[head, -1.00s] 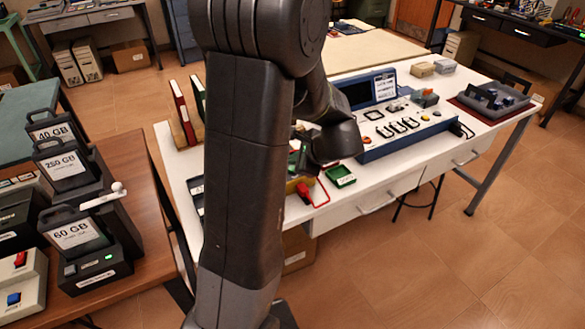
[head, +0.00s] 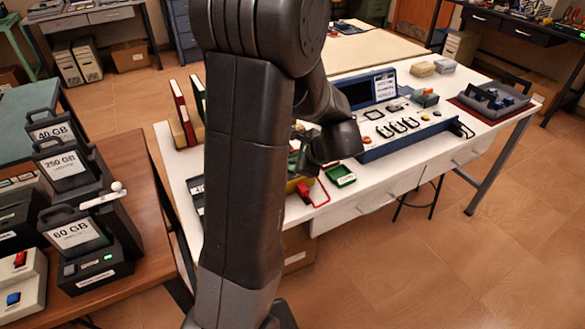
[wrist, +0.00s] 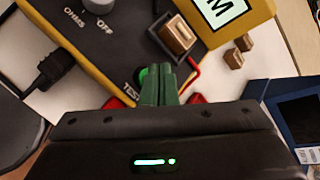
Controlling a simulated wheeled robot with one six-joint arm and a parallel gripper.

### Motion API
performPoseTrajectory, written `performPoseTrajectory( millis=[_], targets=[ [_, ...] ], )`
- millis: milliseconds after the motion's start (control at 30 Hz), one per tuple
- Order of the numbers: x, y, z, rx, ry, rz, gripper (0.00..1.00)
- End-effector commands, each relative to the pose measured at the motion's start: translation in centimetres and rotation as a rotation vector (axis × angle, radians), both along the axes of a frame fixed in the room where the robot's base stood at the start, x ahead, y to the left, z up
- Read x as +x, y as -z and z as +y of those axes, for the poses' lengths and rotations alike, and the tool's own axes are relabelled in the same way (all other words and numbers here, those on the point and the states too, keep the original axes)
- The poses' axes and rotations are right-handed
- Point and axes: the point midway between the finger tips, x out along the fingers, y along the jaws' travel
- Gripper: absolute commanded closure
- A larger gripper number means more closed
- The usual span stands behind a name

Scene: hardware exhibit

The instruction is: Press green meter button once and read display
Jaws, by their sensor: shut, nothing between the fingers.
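The meter (wrist: 115,45) shows in the wrist view as a dark-faced, yellow-edged box with a grey knob (wrist: 98,5), the words OHMS and OFF, and a TEST label. The green button (wrist: 143,76) is beside the TEST label, partly hidden by my green fingertips. My gripper (wrist: 168,72) is shut and empty, with its tips right at the button. I cannot tell whether they touch it. No readable meter display is in view. In the head view my arm hides most of the meter.
A blue console (head: 400,140) and a green tray (head: 340,175) are on the white bench.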

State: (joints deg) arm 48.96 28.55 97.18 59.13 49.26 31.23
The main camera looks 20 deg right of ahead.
Motion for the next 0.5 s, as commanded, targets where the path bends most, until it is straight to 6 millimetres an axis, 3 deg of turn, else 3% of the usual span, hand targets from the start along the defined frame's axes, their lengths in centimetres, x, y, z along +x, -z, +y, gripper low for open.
performPoseTrajectory(
  millis=[500],
  targets=[
    [-0.01,0.74,0.01,0.0,0.0,0.0,1.0]
  ],
)
